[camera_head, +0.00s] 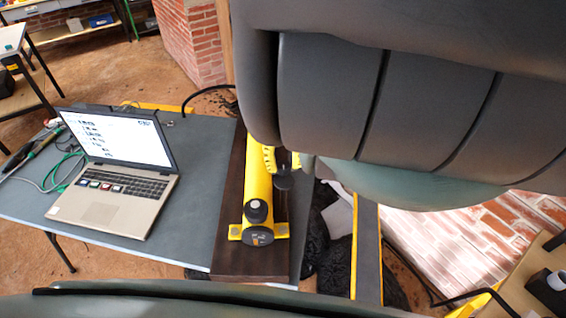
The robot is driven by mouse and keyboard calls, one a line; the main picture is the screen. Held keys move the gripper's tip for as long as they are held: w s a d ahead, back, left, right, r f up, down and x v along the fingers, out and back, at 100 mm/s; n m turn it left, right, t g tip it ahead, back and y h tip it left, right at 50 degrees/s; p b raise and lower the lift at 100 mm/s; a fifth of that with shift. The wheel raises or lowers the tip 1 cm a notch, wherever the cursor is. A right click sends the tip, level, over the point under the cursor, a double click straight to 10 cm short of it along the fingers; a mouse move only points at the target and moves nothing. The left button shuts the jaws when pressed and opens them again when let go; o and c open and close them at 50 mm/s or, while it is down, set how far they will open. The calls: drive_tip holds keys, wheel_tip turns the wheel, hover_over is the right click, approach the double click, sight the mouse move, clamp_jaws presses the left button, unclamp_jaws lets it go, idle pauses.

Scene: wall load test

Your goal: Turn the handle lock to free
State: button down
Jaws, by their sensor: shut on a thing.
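A yellow cylindrical tool (258,190) lies lengthwise on a dark wooden board (228,262). Its near end has a black round cap, a black knob (256,210) on top and yellow side feet. A yellow toothed part (269,159) and a dark disc-shaped piece (284,179) sit at its right side, close to the edge of my arm. I cannot tell which part is the handle lock or how it is set. My large grey arm covers the upper right and hides the tool's far end. My gripper's fingers cannot be made out behind it.
Right of the board are a dark bag (336,247), a yellow-edged beam (367,255) and a brick block (460,235).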

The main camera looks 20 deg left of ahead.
sight(285, 163)
drive_tip(key=shift+s+d, duration=0.1)
drive_tip(key=shift+s, duration=0.15)
drive_tip(key=c, duration=0.9)
unclamp_jaws()
drive_tip(key=shift+s+f, duration=0.1)
drive_tip(key=shift+c, duration=0.2)
drive_tip(key=o, duration=0.3)
drive_tip(key=shift+o, duration=0.2)
drive_tip(key=shift+w, duration=0.2)
wheel_tip(285, 163, up, 7)
drive_tip(key=shift+r, duration=0.2)
drive_tip(key=shift+v, duration=0.75)
drive_tip(key=shift+s+d+r, duration=0.15)
drive_tip(key=shift+s+r, duration=0.1)
drive_tip(key=shift+r, duration=0.35)
